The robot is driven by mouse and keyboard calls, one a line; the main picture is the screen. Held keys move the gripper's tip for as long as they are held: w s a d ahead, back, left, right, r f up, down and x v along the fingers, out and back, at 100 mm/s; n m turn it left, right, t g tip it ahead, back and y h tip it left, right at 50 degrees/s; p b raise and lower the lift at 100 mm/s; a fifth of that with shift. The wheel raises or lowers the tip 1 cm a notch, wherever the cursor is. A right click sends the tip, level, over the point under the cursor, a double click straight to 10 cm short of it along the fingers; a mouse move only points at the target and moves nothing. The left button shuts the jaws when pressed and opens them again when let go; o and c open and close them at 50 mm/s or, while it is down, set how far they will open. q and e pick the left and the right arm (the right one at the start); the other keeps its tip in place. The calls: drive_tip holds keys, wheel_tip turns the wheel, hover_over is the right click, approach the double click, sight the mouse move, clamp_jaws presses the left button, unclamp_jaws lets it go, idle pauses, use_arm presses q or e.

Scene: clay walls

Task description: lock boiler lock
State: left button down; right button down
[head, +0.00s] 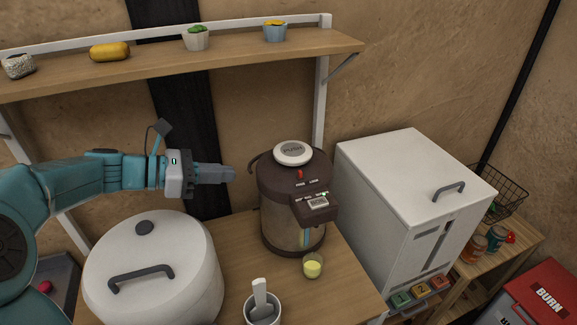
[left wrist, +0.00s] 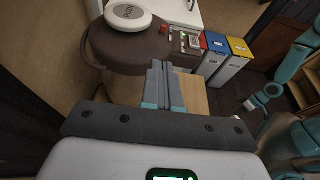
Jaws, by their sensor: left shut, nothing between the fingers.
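The boiler (head: 290,205) is a brown and steel dispenser standing on the wooden counter. It has a round white push button (head: 292,152) on its lid, a small red part (head: 299,174) on top near the front, and a labelled panel on its spout. My left gripper (head: 232,174) is shut and empty, just left of the boiler's upper part, with a gap between them. In the left wrist view the shut fingers (left wrist: 160,68) point toward the boiler's lid (left wrist: 118,48), and the red part (left wrist: 164,29) shows ahead of them.
A large white pot (head: 150,265) stands left of the boiler. A cup of yellow liquid (head: 313,266) and a cup with a scoop (head: 262,308) stand in front. A white machine (head: 410,200) is at the right. A shelf (head: 180,66) with small items runs above.

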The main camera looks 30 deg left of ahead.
use_arm(q)
drive_tip(key=s, duration=0.1)
drive_tip(key=p, duration=0.3)
approach(294, 178)
drive_tip(key=w+d, duration=0.4)
drive_tip(key=shift+w+d, duration=0.3)
drive_tip(key=shift+w, duration=0.05)
drive_tip(key=shift+w+f, duration=0.2)
drive_tip(key=shift+w, duration=0.15)
drive_tip(key=shift+s+d, duration=0.1)
drive_tip(key=shift+r, duration=0.1)
drive_tip(key=shift+w+d, duration=0.85)
drive_tip(key=shift+w, duration=0.15)
drive_tip(key=shift+s, duration=0.1)
drive_tip(key=shift+a, duration=0.1)
